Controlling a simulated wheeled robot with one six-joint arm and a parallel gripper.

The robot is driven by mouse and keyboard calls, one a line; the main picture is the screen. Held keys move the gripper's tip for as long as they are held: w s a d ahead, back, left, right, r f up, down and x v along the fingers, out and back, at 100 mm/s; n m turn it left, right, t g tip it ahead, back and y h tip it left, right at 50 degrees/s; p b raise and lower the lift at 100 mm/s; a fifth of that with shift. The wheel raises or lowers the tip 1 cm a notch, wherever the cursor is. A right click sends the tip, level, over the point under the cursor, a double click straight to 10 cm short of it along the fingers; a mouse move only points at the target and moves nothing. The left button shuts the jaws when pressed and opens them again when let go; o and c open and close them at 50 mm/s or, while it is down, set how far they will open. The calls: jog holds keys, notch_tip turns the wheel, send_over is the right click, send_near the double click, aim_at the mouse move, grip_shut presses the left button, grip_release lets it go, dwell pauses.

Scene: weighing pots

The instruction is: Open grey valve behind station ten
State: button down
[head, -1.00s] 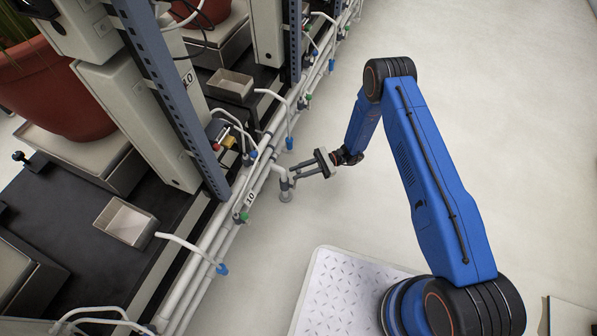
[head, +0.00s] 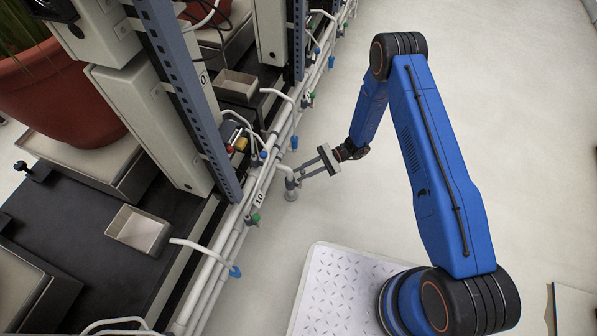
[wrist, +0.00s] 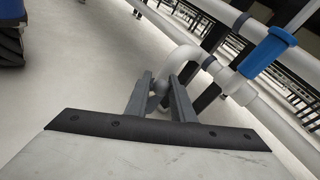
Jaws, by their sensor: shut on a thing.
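The grey valve (head: 290,183) is on a short white upright pipe with a bent top, beside the white pipe run near the label "10". My gripper (head: 301,175) reaches it from the right, low over the floor, and its two fingers are shut on it. In the wrist view my gripper (wrist: 163,92) has a small grey part, the valve (wrist: 160,86), between its fingertips, just below the white pipe bend (wrist: 181,58). The fingers hide much of the valve, so I cannot tell how far it is turned.
A green valve (head: 255,219) and blue valves (head: 235,271) (head: 294,143) sit along the same pipes. A slotted blue-grey post (head: 190,100) and the black bench with a potted plant (head: 60,95) stand at left.

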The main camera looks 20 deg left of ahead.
jog(key=shift+w, duration=0.15)
jog(key=c, duration=1.6)
grip_release()
jog(key=v, duration=1.7)
jog(key=shift+d, duration=0.15)
